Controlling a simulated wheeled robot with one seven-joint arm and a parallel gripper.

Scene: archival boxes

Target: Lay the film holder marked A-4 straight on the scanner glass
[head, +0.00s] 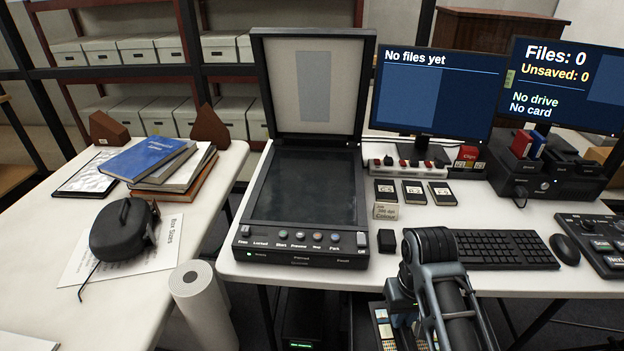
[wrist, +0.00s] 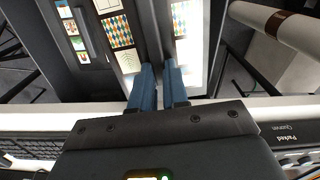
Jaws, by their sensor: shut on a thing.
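My gripper (wrist: 158,76) has its two blue fingers closed on the dark edge of a film holder (wrist: 150,35) with bright, coloured frames in the wrist view. No A-4 mark is legible on it. In the head view my arm hides most of the gripper; part of a coloured holder (head: 383,326) shows beside it, in front of the desk's front edge. The scanner (head: 300,245) stands on the desk with its lid (head: 313,85) raised. Its dark glass (head: 303,187) is bare.
A keyboard (head: 503,250) and mouse (head: 565,249) lie right of the scanner. A small black block (head: 386,241), a label card (head: 386,211) and three small dark cases (head: 413,192) are close to its right side. A paper roll (head: 198,300) stands at the front left.

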